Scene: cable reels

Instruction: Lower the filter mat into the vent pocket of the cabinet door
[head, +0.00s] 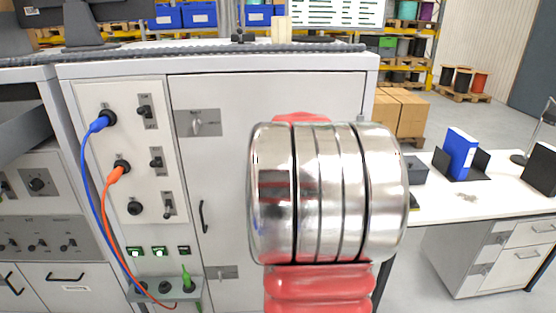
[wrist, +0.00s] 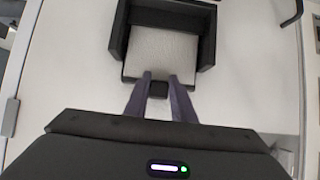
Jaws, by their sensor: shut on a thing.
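The cabinet door (head: 225,100) is a pale grey panel in the head view. My arm covers its right part there, hiding the pocket, the mat and my gripper. In the wrist view, my gripper (wrist: 160,77) is shut on the small dark tab at the near edge of the filter mat (wrist: 160,54), a light grey square. The vent pocket (wrist: 120,34) is a black three-sided frame on the door. The mat lies between its two side walls, its near edge sticking out past their ends. I cannot tell whether the far edge is seated.
A control panel (head: 125,150) with blue and orange cables stands left of the door. A black door handle (head: 202,216) sticks out near its left edge. A white desk (head: 475,195) with a blue binder (head: 461,152) is at the right.

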